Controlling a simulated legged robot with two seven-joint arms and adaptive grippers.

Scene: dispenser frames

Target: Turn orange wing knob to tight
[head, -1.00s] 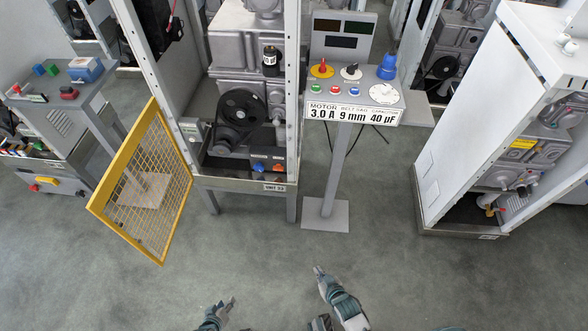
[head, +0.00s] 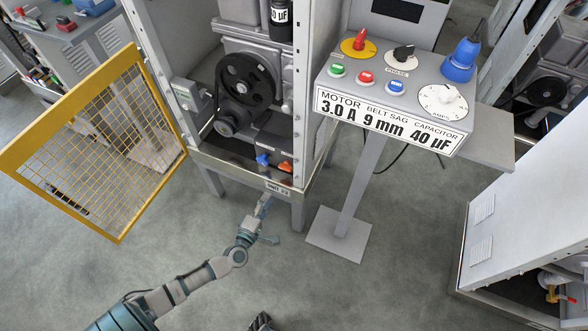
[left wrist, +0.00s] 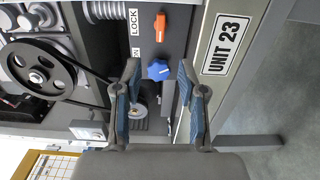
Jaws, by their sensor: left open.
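The orange wing knob (head: 285,167) is on the low front panel of the open cabinet, to the right of a blue wing knob (head: 263,160). In the left wrist view the orange knob (left wrist: 159,27) lies beyond the fingertips, near a LOCK label (left wrist: 134,22). The blue knob (left wrist: 158,70) shows between the fingertips there. My left gripper (head: 266,217) is open and empty, below and in front of the panel, apart from both knobs. It also shows in the left wrist view (left wrist: 158,66). My right gripper cannot be made out.
A yellow mesh door (head: 95,150) stands open left of the cabinet. A control stand (head: 390,85) with a readout strip stands close on the right. The cabinet's UNIT 23 plate (left wrist: 226,44) is beside the knobs. A black pulley (head: 245,84) sits above.

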